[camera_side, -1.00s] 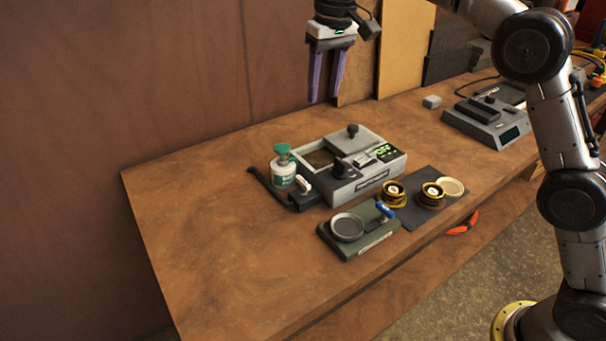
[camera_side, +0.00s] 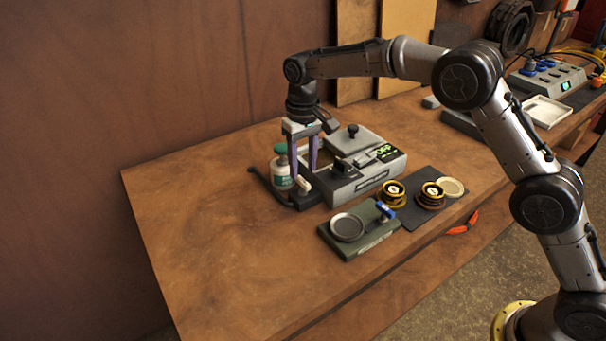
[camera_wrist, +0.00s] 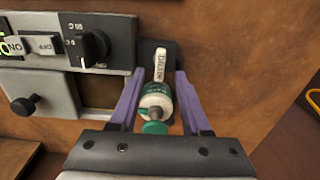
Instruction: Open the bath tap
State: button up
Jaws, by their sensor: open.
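The bath tap is a white lever marked DRAIN (camera_wrist: 160,65) on a dark block at the end of the grey bath unit (camera_side: 350,186). In the side view the lever (camera_side: 303,184) shows just under my fingers. My gripper (camera_side: 303,174) points down over it, fingers open. In the wrist view my gripper (camera_wrist: 158,75) has one purple finger on each side of the lever, with gaps to both. I cannot tell whether the fingertips reach down to the lever's height. The bath unit (camera_wrist: 55,45) shows a black knob and ON and OFF buttons.
A white bottle with a green cap (camera_side: 281,172) stands close behind the tap. A green stand with a round dish (camera_side: 347,228) is in front. Brass-coloured ring parts (camera_side: 393,192) lie on a dark mat at right. The table's left part is clear.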

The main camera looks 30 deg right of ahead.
aim_at(303, 180)
jog(key=shift+f, duration=1.65)
grip_shut()
